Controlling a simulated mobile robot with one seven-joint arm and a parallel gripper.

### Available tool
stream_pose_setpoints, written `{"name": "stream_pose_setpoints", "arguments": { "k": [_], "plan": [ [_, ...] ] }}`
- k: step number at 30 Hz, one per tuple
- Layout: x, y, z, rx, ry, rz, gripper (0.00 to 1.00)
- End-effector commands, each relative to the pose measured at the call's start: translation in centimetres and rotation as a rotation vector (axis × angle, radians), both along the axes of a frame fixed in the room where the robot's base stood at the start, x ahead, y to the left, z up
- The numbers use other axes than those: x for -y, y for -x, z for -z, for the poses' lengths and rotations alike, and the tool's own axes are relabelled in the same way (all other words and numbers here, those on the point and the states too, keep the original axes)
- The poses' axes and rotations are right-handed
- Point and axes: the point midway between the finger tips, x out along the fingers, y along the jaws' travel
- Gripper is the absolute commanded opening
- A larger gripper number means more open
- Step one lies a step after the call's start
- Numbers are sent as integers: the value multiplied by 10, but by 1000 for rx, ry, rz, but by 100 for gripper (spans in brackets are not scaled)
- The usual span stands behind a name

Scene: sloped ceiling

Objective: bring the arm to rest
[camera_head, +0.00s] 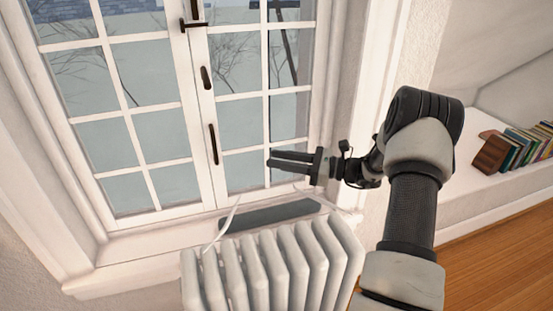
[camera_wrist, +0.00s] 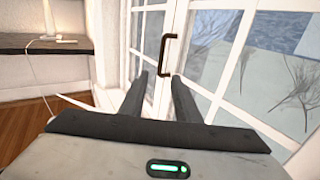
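My gripper (camera_head: 270,158) reaches left from my arm, in front of the closed white-framed window (camera_head: 150,118) and above the radiator's right part. Its two dark fingers lie roughly parallel with a gap between them, and nothing is held. In the wrist view my gripper (camera_wrist: 160,82) also shows its fingers apart, with the window behind them. A dark window handle (camera_wrist: 166,54) appears just beyond the fingertips in that view; I cannot tell the exact distance.
A white ribbed radiator (camera_head: 275,265) stands below the window. A white cable (camera_head: 226,220) hangs near the dark ledge (camera_head: 268,214) behind it. Books (camera_head: 522,146) sit on a white ledge at right. A dark shelf (camera_wrist: 30,44) shows at left in the wrist view.

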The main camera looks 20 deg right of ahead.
Motion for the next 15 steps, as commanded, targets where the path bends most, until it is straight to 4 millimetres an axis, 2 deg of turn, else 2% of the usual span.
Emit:
{"name": "stream_pose_setpoints", "arguments": {
  "k": [8,11,14,15],
  "plan": [
    [-5,1,-4,4,16,-13,29],
    [-25,9,-17,23,87,-71,29],
    [-60,29,-39,63,225,-179,29],
    [-76,41,-48,86,294,-233,29]
  ]
}}
